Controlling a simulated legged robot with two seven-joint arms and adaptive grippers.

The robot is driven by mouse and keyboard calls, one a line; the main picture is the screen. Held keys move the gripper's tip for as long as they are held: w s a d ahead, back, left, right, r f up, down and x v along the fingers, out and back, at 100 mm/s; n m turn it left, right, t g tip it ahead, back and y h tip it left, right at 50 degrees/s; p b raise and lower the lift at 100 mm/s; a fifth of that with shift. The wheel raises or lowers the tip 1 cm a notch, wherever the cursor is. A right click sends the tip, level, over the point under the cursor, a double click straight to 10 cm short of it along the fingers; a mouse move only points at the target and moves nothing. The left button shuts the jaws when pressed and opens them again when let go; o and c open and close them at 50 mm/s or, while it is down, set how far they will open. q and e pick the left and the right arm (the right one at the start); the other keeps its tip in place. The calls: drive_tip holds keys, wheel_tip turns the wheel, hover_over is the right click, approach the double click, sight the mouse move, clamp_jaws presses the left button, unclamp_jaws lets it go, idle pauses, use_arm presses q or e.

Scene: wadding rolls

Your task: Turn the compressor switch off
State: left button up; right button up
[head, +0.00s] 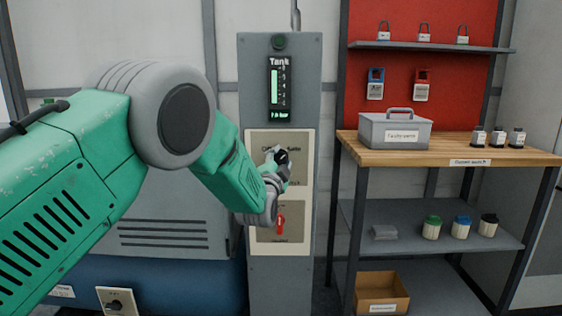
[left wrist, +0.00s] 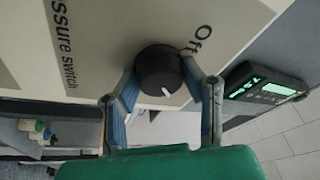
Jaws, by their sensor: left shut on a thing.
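The switch is a round black knob (left wrist: 158,70) with a white pointer line, on a cream plate (left wrist: 110,30). In the left wrist view the plate bears "Off" and a partly cut-off label ending "ssure switch". The pointer line is at the knob's lower right in that view, not towards the "Off" lettering. My left gripper (left wrist: 163,78) has its blue-padded fingers on both sides of the knob, shut on it. In the head view my left gripper (head: 279,165) is at the upper plate (head: 258,143) of a grey column, covering part of it. My right gripper is out of view.
A lit tank gauge (head: 279,88) is above the plate, and a red lever (head: 281,224) is below. At right stands a wooden bench (head: 450,150) with a grey toolbox (head: 394,130). Another knob (head: 114,305) shows at lower left.

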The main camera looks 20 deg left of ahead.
use_arm(q)
drive_tip(key=shift+f+n, duration=0.15)
drive_tip(key=shift+n, duration=0.25)
drive_tip(key=n+y, duration=0.2)
drive_tip(key=n, duration=0.2)
drive_tip(key=shift+n, duration=0.4)
drive_tip(key=n+y, duration=0.1)
drive_tip(key=n, duration=0.2)
drive_tip(key=n+y, duration=0.1)
drive_tip(key=n, duration=0.2)
drive_tip(key=shift+y+p, duration=0.35)
drive_tip(key=shift+y, duration=0.05)
drive_tip(key=n+y, duration=0.1)
drive_tip(key=n, duration=0.2)
drive_tip(key=n+g+y, duration=0.1)
drive_tip(key=n, duration=0.2)
drive_tip(key=shift+s+f+p, duration=0.1)
drive_tip(key=shift+p, duration=0.2)
drive_tip(key=n+y, duration=0.1)
drive_tip(key=n, duration=0.1)
drive_tip(key=n+g, duration=0.1)
drive_tip(key=n, duration=0.2)
drive_tip(key=shift+n+g+y+p, duration=0.3)
drive_tip(key=shift+y, duration=0.1)
drive_tip(key=shift+f+n, duration=0.1)
drive_tip(key=shift+n, duration=0.2)
drive_tip(key=o, duration=1.1)
drive_tip(key=shift+o, duration=0.2)
drive_tip(key=shift+r, duration=0.2)
